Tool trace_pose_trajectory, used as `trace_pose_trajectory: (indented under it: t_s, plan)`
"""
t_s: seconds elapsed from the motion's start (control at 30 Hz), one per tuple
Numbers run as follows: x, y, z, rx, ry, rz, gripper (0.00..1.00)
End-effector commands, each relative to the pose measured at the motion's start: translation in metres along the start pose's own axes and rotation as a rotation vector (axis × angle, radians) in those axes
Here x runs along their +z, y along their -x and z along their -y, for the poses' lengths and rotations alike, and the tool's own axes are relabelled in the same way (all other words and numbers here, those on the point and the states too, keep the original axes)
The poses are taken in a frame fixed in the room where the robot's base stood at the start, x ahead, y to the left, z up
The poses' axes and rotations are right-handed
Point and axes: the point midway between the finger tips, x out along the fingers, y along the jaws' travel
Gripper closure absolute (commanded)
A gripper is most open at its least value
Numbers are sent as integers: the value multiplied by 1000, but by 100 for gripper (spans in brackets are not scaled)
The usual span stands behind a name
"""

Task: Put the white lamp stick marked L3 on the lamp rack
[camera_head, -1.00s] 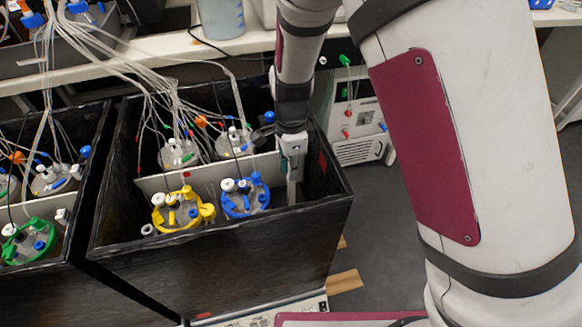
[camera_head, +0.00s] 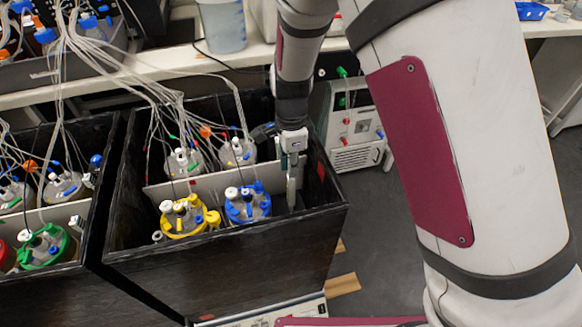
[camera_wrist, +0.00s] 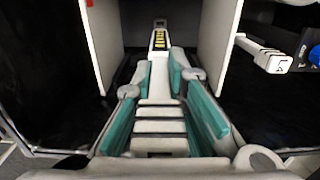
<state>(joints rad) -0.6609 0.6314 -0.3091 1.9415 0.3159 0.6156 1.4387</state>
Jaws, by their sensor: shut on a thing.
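My gripper (camera_head: 292,200) reaches down into the right end of the black box. In the wrist view my gripper (camera_wrist: 160,72) has its teal-padded fingers closed around a slim white stick (camera_wrist: 159,45). The stick has a yellow-and-black label on its far part. I take it for the lamp stick, but L3 cannot be read. In the head view the stick is not clearly distinguishable from the fingers. A second white stick (camera_wrist: 258,50) with a dark mark on its end face lies at the right in the wrist view. I cannot make out the lamp rack for certain.
The black box (camera_head: 225,255) holds several capped flasks, including a yellow-collared one (camera_head: 184,218) and a blue-collared one (camera_head: 247,205) close left of my gripper. A white divider (camera_head: 215,178) crosses the box. Tubes hang above. A white instrument (camera_head: 358,130) stands behind.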

Motion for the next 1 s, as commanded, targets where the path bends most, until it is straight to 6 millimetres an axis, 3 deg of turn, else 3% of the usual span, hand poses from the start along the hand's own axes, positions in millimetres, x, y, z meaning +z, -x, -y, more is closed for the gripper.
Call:
trace_pose_trajectory:
  t_s: [1.0]
  plan:
    - [0, 94, -1, -1, -1, 0, 100]
